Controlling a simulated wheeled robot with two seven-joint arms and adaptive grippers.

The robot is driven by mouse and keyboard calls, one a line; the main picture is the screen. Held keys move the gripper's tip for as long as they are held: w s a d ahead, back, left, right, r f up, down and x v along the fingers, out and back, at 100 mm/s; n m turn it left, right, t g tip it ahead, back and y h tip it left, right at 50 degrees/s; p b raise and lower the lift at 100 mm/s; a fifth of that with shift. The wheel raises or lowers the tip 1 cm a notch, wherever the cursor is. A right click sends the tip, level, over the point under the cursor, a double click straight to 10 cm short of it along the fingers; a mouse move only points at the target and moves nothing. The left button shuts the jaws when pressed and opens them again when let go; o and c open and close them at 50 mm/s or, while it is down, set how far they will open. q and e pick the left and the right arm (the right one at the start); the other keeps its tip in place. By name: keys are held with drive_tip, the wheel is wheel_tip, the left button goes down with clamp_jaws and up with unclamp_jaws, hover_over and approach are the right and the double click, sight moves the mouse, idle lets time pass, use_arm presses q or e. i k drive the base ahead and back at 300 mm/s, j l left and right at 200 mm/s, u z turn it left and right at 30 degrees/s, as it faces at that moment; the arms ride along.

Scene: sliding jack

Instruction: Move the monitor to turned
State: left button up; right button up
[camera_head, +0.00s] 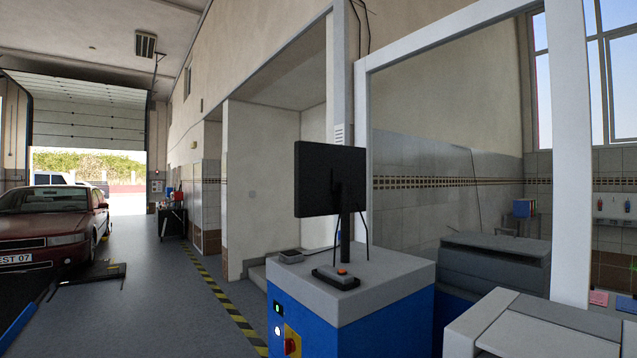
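The monitor (329,181) is a dark flat screen on a dark upright post (346,236). It stands on the grey top of a blue cabinet (364,281) near the middle of the camera_head view. The monitor is seen at an angle, and its visible face is plain and dark. I cannot tell for sure whether this face is its front or its back. Neither of my grippers is in view.
A grey machine (495,262) and a light grey unit (520,330) stand to the right. A white post (571,150) rises there.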

sight(320, 169)
drive_tip(key=i+j+z, duration=0.2)
drive_tip(key=i, duration=0.25)
drive_tip(key=i+z, duration=0.2)
drive_tip(key=i, duration=0.25)
drive_tip(key=i+j+z, duration=0.2)
drive_tip(key=i, duration=0.25)
drive_tip(key=j, duration=0.1)
